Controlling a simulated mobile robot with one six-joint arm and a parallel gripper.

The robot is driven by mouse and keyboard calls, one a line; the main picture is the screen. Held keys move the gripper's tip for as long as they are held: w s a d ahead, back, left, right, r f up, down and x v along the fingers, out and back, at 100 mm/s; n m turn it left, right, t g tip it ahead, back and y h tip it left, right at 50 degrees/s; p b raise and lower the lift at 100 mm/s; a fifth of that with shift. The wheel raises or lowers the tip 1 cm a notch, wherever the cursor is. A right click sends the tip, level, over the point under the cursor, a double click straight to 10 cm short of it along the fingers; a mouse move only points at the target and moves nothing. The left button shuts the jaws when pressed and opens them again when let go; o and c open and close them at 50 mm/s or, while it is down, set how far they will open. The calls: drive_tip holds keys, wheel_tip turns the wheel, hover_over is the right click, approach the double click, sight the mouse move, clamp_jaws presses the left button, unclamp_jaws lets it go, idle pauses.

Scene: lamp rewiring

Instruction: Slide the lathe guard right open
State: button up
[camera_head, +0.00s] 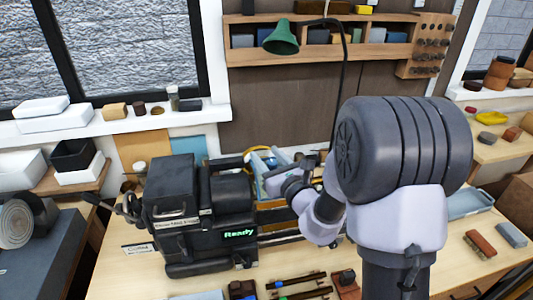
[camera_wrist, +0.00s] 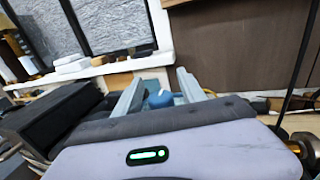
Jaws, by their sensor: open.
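The lathe (camera_head: 180,215) is a dark machine on the bench, with a lit green "Ready" display and rails running to the right. In the wrist view its dark housing (camera_wrist: 50,122) is at the left. My gripper (camera_head: 268,162) is over the lathe bed, right of the housing. In the wrist view its two pale fingers (camera_wrist: 160,86) are apart. A small blue piece (camera_wrist: 160,99) shows between or beyond them; I cannot tell whether they touch it. I cannot make out the guard clearly; my arm hides part of the lathe's right side.
A green lamp shade (camera_head: 281,39) hangs on a dark curved stem behind the lathe. Dark tools and small blocks (camera_head: 290,282) lie in front. A brush (camera_head: 480,244) and a blue-grey tray (camera_head: 468,203) are at the right. White boxes (camera_head: 43,113) line the sill.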

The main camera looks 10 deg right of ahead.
clamp_jaws()
idle(1.4)
